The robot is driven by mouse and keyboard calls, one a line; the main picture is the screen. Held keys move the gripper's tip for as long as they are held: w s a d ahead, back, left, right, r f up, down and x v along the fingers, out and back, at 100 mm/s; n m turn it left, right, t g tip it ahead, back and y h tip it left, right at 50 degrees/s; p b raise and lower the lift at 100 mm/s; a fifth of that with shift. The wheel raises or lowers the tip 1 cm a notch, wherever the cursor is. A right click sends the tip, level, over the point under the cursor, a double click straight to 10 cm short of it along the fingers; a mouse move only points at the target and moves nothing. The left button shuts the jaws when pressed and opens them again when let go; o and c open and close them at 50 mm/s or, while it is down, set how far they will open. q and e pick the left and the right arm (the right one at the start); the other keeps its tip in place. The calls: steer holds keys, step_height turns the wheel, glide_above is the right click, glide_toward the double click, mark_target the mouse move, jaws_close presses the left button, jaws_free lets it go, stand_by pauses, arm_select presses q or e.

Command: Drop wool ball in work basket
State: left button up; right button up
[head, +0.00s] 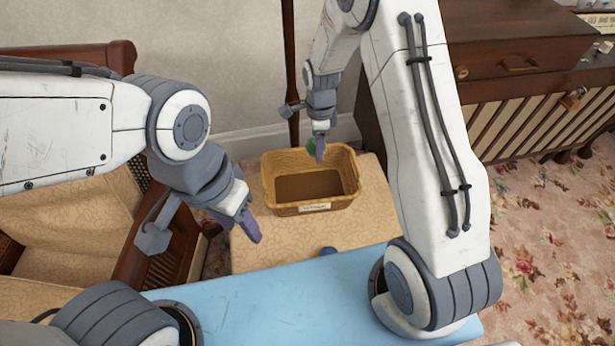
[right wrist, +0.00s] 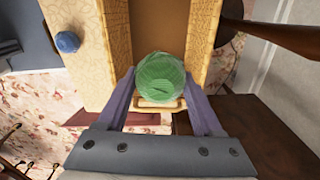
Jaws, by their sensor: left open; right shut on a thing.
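A green wool ball (right wrist: 158,80) is clamped between the fingers of my right gripper (right wrist: 160,98). In the head view my right gripper (head: 319,152) points down by the far rim of the basket, with a little of the green ball (head: 310,147) showing. The work basket (head: 311,208) is tan wicker with a label on its front, and its visible inside looks empty. In the right wrist view the basket wall (right wrist: 115,45) lies behind the ball; the exact height of the ball above the rim is unclear. My left gripper (head: 247,224) is empty and open, left of the basket.
The basket stands on a tan patterned surface (head: 375,205). A small blue ball (head: 328,251) lies in front of it and also shows in the right wrist view (right wrist: 67,41). A wooden armchair (head: 120,60) is at left and a wooden cabinet (head: 500,50) at right.

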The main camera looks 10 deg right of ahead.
steer(key=shift+m, duration=0.3)
steer(key=shift+w+f, duration=0.1)
steer(key=shift+f, duration=0.05)
step_height(320, 180, down, 6)
steer(key=b, duration=0.6)
steer(key=shift+r, duration=0.2)
steer(key=o, duration=1.4)
steer(key=shift+r, duration=0.1)
step_height(320, 180, up, 10)
steer(key=p, duration=0.3)
steer(key=shift+r, duration=0.15)
